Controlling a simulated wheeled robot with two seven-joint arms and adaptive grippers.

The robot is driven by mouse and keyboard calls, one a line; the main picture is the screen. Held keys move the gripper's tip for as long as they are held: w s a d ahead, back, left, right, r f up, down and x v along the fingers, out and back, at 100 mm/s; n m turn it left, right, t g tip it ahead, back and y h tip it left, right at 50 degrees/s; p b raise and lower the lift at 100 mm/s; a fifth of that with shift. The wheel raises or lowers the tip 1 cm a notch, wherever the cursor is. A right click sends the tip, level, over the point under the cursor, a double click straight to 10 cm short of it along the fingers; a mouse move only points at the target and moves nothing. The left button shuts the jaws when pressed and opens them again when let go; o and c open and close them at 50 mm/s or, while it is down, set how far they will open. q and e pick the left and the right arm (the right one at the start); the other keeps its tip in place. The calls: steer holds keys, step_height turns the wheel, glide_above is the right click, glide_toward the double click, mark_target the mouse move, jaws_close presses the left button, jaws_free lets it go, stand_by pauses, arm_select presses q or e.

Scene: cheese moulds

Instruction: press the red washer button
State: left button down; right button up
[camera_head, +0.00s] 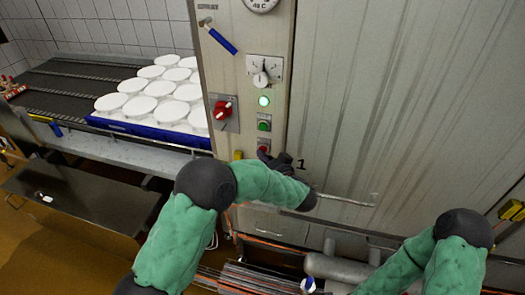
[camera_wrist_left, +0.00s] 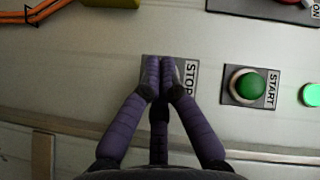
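The red button (camera_head: 263,145) sits low on the cabinet's control panel, below a green button (camera_head: 264,125). My left gripper (camera_head: 266,155) is just below and in front of it. In the left wrist view the gripper (camera_wrist_left: 160,64) has its fingers together, with nothing seen between them. The fingertips lie over the STOP plate (camera_wrist_left: 190,85) and hide its button there. I cannot tell whether they touch it. The green START button (camera_wrist_left: 250,84) is beside it, clear of the fingers. My right arm shows at the lower right of the head view; its gripper is out of view.
A red rotary switch (camera_head: 222,110), a lit green lamp (camera_head: 264,101) and a dial (camera_head: 261,78) are on the same panel. White moulds (camera_head: 160,88) stand in a blue tray (camera_head: 150,130) on the left. A handle (camera_head: 348,200) sticks out from the cabinet door.

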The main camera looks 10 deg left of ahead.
arm_select(q)
steer(key=shift+w, duration=0.25)
steer(key=shift+s+r+p, duration=0.1)
steer(key=shift+s+p, duration=0.05)
steer(key=shift+p, duration=0.15)
steer(key=shift+s+p, duration=0.5)
steer(key=shift+s, duration=0.3)
steer(key=s+p, duration=0.2)
steer(key=s, duration=0.3)
steer(key=shift+a+p, duration=0.15)
steer(key=shift+p, duration=0.15)
